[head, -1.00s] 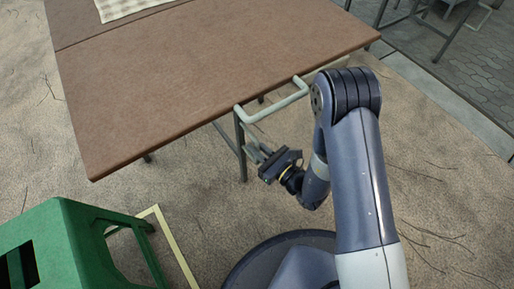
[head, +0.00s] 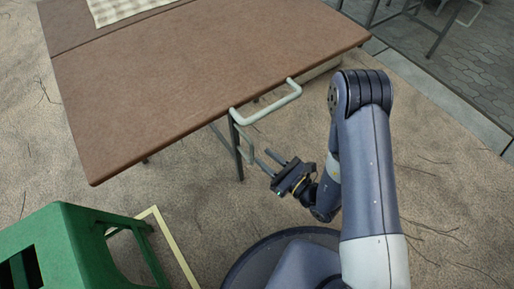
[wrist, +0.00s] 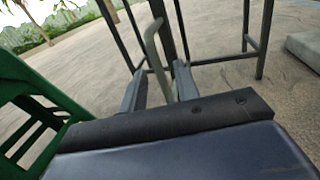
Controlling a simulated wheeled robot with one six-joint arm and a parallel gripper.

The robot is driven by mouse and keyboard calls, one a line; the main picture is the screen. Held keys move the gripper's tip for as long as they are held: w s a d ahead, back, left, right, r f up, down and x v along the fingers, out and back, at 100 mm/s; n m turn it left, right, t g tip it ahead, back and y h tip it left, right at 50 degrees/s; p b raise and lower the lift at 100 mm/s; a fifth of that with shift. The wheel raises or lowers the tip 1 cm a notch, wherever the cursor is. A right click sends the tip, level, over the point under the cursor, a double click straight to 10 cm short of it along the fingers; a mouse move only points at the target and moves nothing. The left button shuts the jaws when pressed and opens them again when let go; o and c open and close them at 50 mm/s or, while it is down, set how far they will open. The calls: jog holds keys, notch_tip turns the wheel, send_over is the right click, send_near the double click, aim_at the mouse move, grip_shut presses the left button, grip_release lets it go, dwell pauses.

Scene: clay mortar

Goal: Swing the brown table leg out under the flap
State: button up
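The brown table (head: 200,75) fills the upper left of the head view. A pale U-shaped handle (head: 268,108) sticks out from its near edge. Below that edge stands a dark grey leg (head: 238,150), not brown in the picture, with a pale green pull (head: 250,152) on its right side. My gripper (head: 263,157) is open, its fingers pointing at this pull. In the wrist view the pull (wrist: 152,48) rises ahead of and between my fingertips (wrist: 158,75), in front of the dark leg (wrist: 168,35). I cannot tell whether they touch.
A checked cloth (head: 125,8) lies on the table. More dark metal legs (head: 440,35) stand at upper right. The sandy ground to the right is clear.

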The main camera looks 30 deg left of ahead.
aim_at(252, 148)
jog(key=shift+p+v, duration=0.4)
jog(key=shift+v, duration=1.95)
jog(key=b+x, duration=0.3)
jog(key=x, duration=0.8)
jog(key=shift+d, duration=0.1)
jog(key=shift+w, duration=0.2)
jog(key=shift+d+r, duration=0.1)
jog(key=shift+d, duration=0.05)
